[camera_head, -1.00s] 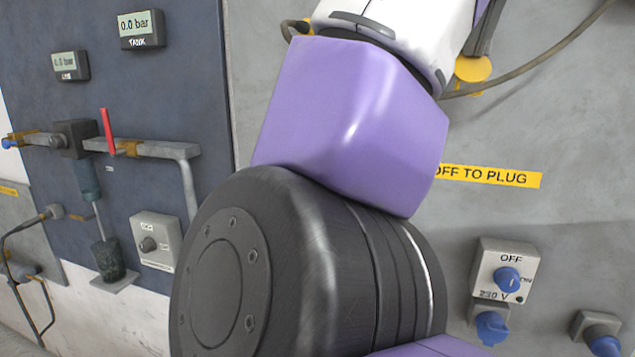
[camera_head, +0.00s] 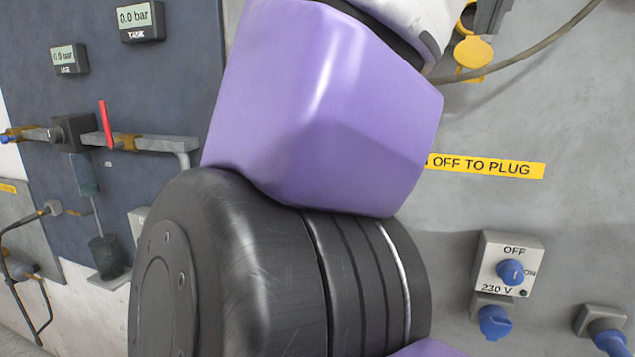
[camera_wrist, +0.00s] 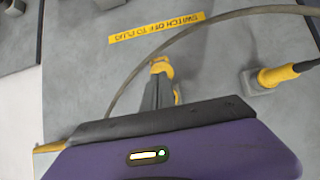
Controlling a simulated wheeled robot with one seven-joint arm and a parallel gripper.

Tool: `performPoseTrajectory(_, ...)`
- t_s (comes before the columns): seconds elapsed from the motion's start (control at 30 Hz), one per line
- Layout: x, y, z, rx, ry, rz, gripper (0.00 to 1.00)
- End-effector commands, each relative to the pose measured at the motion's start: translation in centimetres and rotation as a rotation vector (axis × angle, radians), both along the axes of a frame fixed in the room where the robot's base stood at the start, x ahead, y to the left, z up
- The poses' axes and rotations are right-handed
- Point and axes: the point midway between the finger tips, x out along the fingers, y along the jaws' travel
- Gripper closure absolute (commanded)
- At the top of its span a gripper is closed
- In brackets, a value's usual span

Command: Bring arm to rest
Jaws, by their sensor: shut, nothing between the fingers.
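In the wrist view my gripper (camera_wrist: 161,88) shows as grey fingers held together beyond the purple hand housing, shut with nothing seen between them. A yellow socket cover (camera_wrist: 162,67) shows right beyond their tips; I cannot tell whether they touch it. In the head view only a little of the dark grey fingers shows at the top edge, near the yellow cover (camera_head: 473,51). My purple and black arm links fill the middle of that view and hide much of the wall.
A grey cable (camera_head: 540,62) curves past the cover; a yellow-ended plug (camera_wrist: 285,75) sits at its right. Below the yellow label (camera_head: 487,165) are a 230 V switch (camera_head: 508,270) and blue sockets. Left are gauges (camera_head: 139,20) and a pipe with a red lever (camera_head: 105,124).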

Motion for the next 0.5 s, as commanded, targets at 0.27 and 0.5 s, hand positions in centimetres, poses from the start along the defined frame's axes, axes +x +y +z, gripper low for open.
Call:
performPoseTrajectory(0.27,-1.31,0.47,-0.03,0.0,0.0,0.001,1.0)
performPoseTrajectory(0.5,-1.35,0.46,0.01,-0.001,0.0,0.001,1.0)
